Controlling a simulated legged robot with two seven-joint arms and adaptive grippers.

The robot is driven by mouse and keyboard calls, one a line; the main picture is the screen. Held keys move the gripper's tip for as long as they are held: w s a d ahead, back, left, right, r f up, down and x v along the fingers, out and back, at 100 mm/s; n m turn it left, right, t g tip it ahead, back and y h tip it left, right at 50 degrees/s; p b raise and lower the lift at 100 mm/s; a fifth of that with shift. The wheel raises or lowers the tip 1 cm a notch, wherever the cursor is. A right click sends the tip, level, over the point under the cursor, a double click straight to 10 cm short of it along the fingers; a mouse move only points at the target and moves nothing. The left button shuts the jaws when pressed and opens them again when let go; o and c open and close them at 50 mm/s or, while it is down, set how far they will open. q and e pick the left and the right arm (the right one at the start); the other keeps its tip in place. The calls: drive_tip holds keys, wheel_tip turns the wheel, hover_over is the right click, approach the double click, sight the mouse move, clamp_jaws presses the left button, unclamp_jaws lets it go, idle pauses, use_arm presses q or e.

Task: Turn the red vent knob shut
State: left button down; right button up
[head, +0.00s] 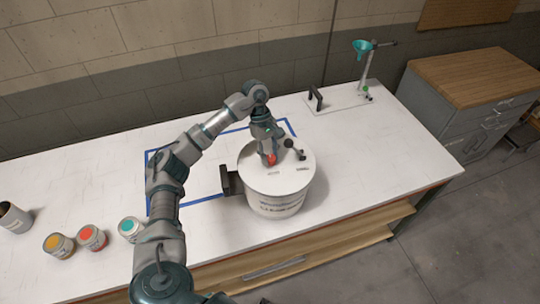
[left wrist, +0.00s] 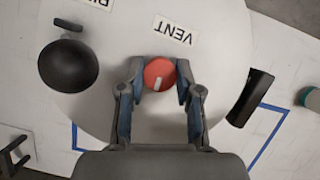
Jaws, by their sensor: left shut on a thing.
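The red vent knob (left wrist: 158,73) sits on the lid of a white drum (head: 277,180), below the VENT label (left wrist: 173,31) in the left wrist view. A pale mark runs across the knob's face. My left gripper (left wrist: 157,80) is shut on the knob, one finger on each side. In the head view my left gripper (head: 269,150) comes down on the lid from above, and the red knob (head: 271,159) shows at its fingertips. My right gripper is not in view.
A black ball knob (left wrist: 69,66) stands on the lid beside the vent knob. A black handle (head: 231,184) is on the drum's left side. Several paint cans (head: 91,237) stand at the table's left. A stand with a teal funnel (head: 363,46) is at the back right.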

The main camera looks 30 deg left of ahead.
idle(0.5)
use_arm(q)
drive_tip(key=c, duration=0.8)
unclamp_jaws()
drive_tip(key=v, duration=1.2)
